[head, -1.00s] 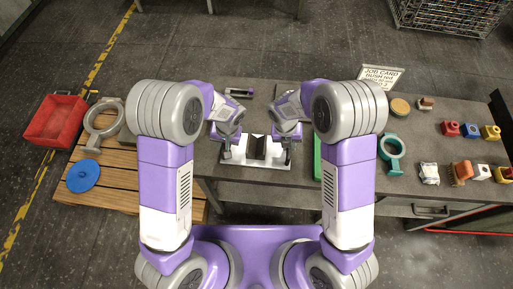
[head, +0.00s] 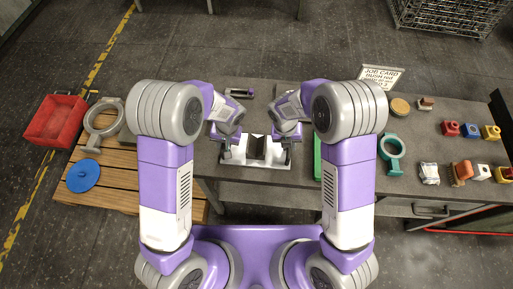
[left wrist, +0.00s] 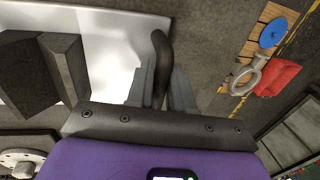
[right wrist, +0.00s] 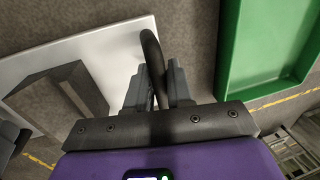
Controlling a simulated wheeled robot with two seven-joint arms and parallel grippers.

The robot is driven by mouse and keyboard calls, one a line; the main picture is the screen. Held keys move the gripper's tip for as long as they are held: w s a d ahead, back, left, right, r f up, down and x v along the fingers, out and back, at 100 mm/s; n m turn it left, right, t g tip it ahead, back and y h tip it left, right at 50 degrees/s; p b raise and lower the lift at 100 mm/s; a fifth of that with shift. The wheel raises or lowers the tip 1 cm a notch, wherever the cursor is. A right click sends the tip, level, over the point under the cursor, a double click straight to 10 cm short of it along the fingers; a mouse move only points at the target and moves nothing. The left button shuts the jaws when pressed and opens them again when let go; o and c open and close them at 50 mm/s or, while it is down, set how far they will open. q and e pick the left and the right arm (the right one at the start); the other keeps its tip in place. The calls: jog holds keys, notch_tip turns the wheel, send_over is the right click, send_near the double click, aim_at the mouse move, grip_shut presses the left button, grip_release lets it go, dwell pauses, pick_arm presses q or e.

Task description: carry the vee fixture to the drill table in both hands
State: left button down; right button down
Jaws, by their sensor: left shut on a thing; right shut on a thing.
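The vee fixture (head: 255,164) is a pale metal plate with a dark grey vee block (head: 257,147) in its middle and a dark loop handle at each end. It is over the near edge of the grey bench, in front of me. My left gripper (head: 229,150) is shut on its left handle (left wrist: 160,60). My right gripper (head: 285,150) is shut on its right handle (right wrist: 152,60). The plate looks level. I cannot tell whether it touches the bench top. I cannot tell which surface is the drill table.
A green tray (right wrist: 262,85) lies just right of the fixture. Right on the bench (head: 315,205) are a teal ring casting (head: 391,152), a job card (head: 381,76) and several small coloured parts. Left, a wooden pallet (head: 120,190) holds a grey casting (head: 104,120) and blue disc (head: 83,176), beside a red bin (head: 56,120).

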pick_arm(q)
jog(key=shift+w+r, duration=0.15)
pick_arm(e)
jog(key=shift+w+r, duration=0.15)
jog(key=shift+r, duration=0.05)
pick_arm(q)
jog(key=shift+r, duration=0.1)
pick_arm(e)
jog(key=shift+r, duration=0.1)
